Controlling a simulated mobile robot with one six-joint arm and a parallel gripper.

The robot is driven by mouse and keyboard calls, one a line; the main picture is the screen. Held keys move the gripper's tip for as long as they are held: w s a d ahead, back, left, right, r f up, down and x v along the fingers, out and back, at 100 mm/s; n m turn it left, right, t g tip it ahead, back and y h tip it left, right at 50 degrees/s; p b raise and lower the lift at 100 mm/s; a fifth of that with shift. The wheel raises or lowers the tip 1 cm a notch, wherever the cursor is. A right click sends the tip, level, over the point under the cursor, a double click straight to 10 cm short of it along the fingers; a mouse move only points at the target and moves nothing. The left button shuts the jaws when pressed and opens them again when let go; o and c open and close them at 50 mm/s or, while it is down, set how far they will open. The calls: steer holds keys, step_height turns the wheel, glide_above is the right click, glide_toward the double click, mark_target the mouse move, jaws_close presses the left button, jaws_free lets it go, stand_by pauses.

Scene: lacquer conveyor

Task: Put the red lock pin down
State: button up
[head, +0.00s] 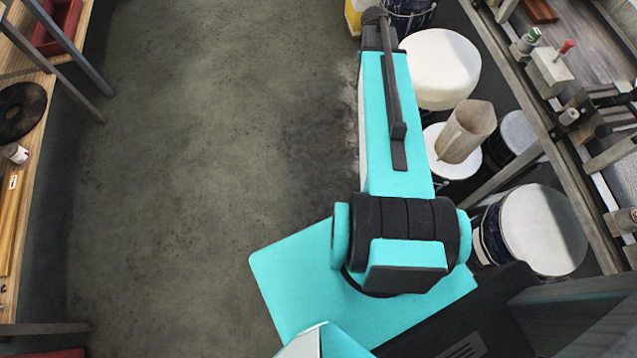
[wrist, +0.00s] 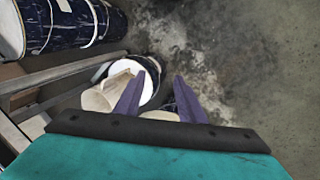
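My gripper (wrist: 158,77) shows in the wrist view as two purple fingers standing apart, with no red pin between them. Its fingers point over the floor beside a white-lidded drum (wrist: 151,74) and a beige paper-like roll (wrist: 103,96). In the head view my arm reaches away along the floor's right side, and the gripper cannot be made out. A small red-topped peg or knob (head: 566,46) stands on a pale grey box (head: 550,72) at the upper right. I cannot tell whether it is the red lock pin. No other red pin is visible.
White-lidded drums (head: 542,228) stand under the conveyor frame (head: 545,135) at the right, close to my arm. A wooden bench (head: 35,200) runs along the left. The floor (head: 210,150) between is clear.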

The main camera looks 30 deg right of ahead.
steer(key=s+a+f+n+y, duration=0.1)
steer(key=s+a+f+n, duration=0.2)
steer(key=a+f, duration=0.55)
steer(key=s+a+f+n, duration=0.3)
steer(key=a+f+n, duration=0.15)
steer(key=a, duration=0.65)
steer(key=s+a+f+n+g, duration=0.1)
steer(key=s+a+f+n, duration=0.1)
steer(key=s+a+f, duration=0.2)
steer(key=s+a+f+n+g, duration=0.1)
steer(key=s+a+f+n, duration=0.2)
steer(key=s+a, duration=0.7)
step_height(320, 180, down, 2)
steer(key=shift+s+f+y, duration=0.1)
steer(key=shift+s+y, duration=0.05)
steer(key=shift+y, duration=0.15)
steer(key=shift+g, duration=0.3)
steer(key=f+b, duration=0.4)
steer(key=shift+s+f+b, duration=0.15)
steer(key=shift+s+b, duration=0.05)
steer(key=shift+b, duration=0.1)
steer(key=shift+c, duration=0.6)
steer(key=shift+d, duration=0.15)
